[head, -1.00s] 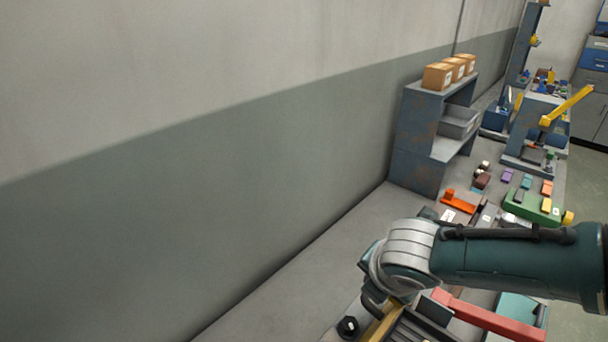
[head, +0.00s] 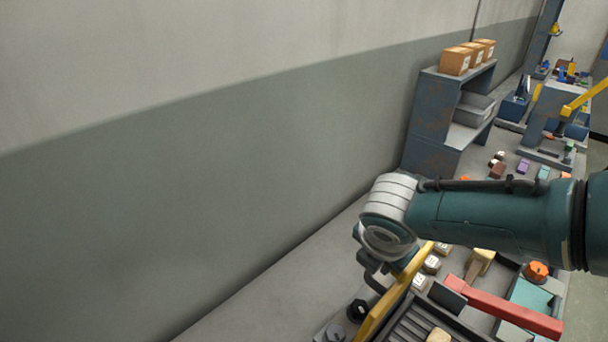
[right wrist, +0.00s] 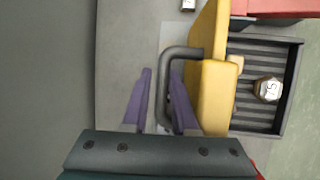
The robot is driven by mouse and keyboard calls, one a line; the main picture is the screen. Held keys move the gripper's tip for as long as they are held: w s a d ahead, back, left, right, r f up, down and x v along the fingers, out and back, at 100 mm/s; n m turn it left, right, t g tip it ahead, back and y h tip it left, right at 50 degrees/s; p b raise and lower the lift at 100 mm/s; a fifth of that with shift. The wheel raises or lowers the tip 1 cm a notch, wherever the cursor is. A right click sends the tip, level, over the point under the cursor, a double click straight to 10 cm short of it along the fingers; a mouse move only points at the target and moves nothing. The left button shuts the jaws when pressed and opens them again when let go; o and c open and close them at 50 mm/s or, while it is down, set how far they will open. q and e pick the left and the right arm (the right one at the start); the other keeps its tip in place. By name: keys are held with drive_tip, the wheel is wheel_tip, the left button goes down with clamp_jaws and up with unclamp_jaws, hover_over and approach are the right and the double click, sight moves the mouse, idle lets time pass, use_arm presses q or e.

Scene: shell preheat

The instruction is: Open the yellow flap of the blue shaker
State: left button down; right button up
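The yellow flap (head: 394,302) stands along the left edge of a dark slatted tray (head: 420,325). In the right wrist view the flap (right wrist: 214,98) carries a dark grey U-shaped handle (right wrist: 180,53) on its left side. My right gripper (right wrist: 160,88) has its two purple fingers apart, one on each side of the handle's outer bar; I cannot tell whether they touch it. In the head view its fingers are hidden by my right wrist. No clearly blue part of the shaker shows. My left gripper is out of view.
A marked hex nut (right wrist: 268,89) lies in the tray. A red bar (head: 505,305) crosses beside the tray. Several pale labelled pieces (head: 432,264) lie behind the flap. A grey shelf (head: 432,140) with boxes stands farther back by the wall. The bench left of the flap is largely bare.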

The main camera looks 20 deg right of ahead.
drive_tip(key=shift+o, duration=0.6)
drive_tip(key=shift+w+d+f+t, duration=0.15)
drive_tip(key=shift+f+t, duration=0.15)
drive_tip(key=shift+f, duration=0.3)
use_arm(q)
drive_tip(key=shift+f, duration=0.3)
